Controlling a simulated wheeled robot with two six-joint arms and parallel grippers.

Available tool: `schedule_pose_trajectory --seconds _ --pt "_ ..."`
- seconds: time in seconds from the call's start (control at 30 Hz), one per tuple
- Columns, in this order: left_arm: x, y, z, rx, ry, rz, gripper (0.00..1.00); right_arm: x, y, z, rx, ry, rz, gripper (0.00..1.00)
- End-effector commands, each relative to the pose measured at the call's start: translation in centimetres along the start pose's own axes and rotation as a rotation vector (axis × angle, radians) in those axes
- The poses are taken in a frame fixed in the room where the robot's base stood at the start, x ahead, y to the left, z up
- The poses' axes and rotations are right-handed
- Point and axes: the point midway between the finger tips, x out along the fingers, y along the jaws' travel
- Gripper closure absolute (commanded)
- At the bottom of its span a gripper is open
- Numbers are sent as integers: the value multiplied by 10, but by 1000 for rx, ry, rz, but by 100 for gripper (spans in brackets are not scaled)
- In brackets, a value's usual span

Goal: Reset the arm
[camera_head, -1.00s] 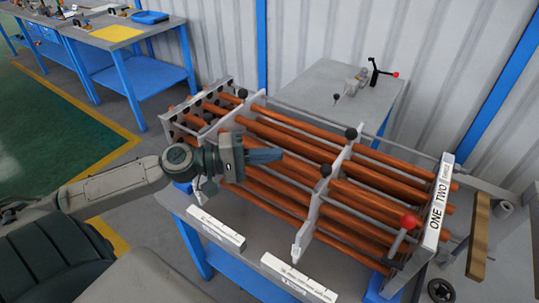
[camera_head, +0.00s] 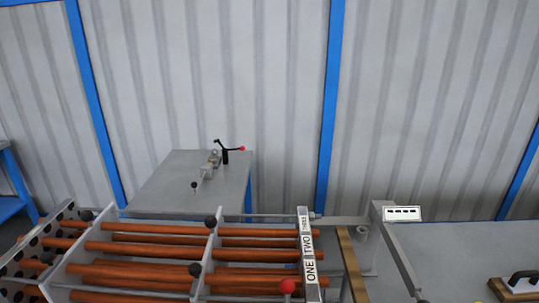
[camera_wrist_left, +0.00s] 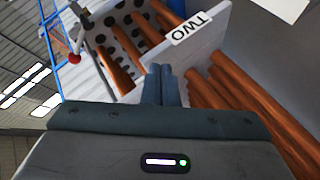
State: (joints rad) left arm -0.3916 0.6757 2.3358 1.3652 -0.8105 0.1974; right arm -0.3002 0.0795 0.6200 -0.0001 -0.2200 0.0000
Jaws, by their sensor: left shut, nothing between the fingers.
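My left gripper (camera_wrist_left: 162,84) shows in the left wrist view with its two blue-grey fingers together and nothing between them. Its tips are near a light plate (camera_wrist_left: 212,45) labelled TWO, with copper-coloured tubes (camera_wrist_left: 235,85) on the right and beyond the plate; I cannot tell whether they touch. A perforated plate (camera_wrist_left: 110,35) stands farther back. In the head view neither gripper is in the picture. There the tube bundle (camera_head: 150,248) lies across the bottom, with a numbered plate (camera_head: 308,255) at its right end.
A corrugated wall (camera_head: 270,80) with blue posts closes the back. A grey surface at the right (camera_head: 470,255) carries a black-handled block (camera_head: 522,282). A red knob (camera_head: 288,286) stands by the numbered plate.

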Motion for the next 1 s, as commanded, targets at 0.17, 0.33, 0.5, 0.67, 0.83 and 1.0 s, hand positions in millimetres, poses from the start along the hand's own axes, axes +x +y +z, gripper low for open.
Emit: schedule_pose_trajectory --seconds 0.17,0.33,0.5,0.67,0.83,1.0 --pt "9 -30 48 167 -88 -229 100 0 -3 0 1 0 -3 64" --pt "0 -63 83 261 -185 -499 100 0 -3 0 1 0 -3 64" --pt "-20 -84 106 280 -270 -721 100 0 -2 0 1 0 -2 64" --pt "-41 -95 124 261 -337 -882 100 0 -1 0 0 0 -1 64" --pt "-64 -100 141 219 -405 -1032 100 0 0 0 0 0 1 64" --pt "-43 -146 154 211 -422 -1037 100 0 2 0 -1 0 2 64"
